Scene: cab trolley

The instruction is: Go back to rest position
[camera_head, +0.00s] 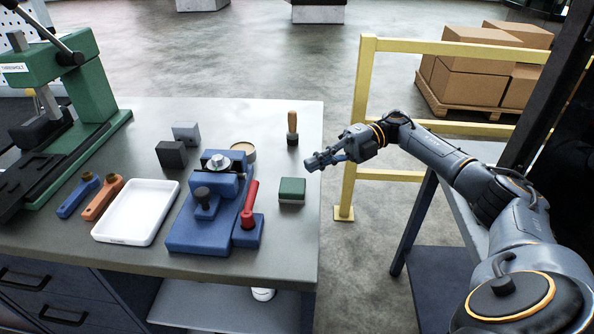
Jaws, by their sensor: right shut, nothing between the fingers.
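My right arm comes in from the lower right and is bent at the elbow. My right gripper (314,163) is shut and empty. It hangs in the air by the workbench's right edge, to the right of the green-topped block (292,190) and the wooden-handled tool (292,130). It appears to touch nothing. My left arm and left gripper do not show in this view.
The workbench (270,240) carries a blue fixture with a red lever (250,203), a white tray (137,212), two grey blocks and a green press (85,90). A yellow railing (359,120) and a dark-legged table (455,205) stand right. Boxes (470,85) sit behind.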

